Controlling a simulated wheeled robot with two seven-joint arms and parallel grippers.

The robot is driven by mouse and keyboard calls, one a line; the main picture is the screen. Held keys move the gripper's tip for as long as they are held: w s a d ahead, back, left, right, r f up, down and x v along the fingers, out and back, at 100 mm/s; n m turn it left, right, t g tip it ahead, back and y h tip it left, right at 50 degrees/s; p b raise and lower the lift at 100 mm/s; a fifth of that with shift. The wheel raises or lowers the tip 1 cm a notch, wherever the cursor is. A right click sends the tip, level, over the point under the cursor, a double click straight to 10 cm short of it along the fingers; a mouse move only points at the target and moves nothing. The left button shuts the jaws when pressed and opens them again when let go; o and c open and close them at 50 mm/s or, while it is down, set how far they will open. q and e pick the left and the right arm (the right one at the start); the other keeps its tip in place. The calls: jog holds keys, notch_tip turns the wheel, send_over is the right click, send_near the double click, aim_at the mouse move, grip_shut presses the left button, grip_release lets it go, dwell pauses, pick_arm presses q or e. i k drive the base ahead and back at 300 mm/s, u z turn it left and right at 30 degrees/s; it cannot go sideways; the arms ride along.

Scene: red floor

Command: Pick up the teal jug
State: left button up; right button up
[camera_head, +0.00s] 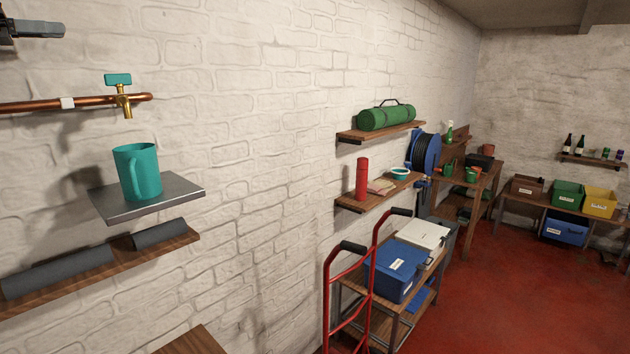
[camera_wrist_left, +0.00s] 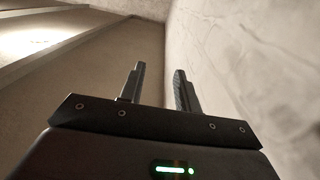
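The teal jug (camera_head: 139,172) stands upright on a small grey metal shelf (camera_head: 170,202) on the white brick wall, at the left of the head view. Its handle faces the viewer, toward the lower left. My left gripper (camera_head: 50,30) shows at the top left corner of the head view, above and to the left of the jug and well apart from it. In the left wrist view my left gripper (camera_wrist_left: 160,85) has its two fingers apart with nothing between them. The jug is not in the left wrist view. My right gripper is in neither view.
A brass tap (camera_head: 123,98) with a teal handle, on a copper pipe (camera_head: 40,104), hangs just above the jug. A wooden shelf (camera_head: 165,242) with dark rolls lies below. A red hand truck (camera_head: 348,285) stands right of centre. Red floor (camera_head: 500,300) is open at right.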

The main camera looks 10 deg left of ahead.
aim_at(136, 164)
jog(key=u, duration=0.05)
jog(key=k, duration=0.95)
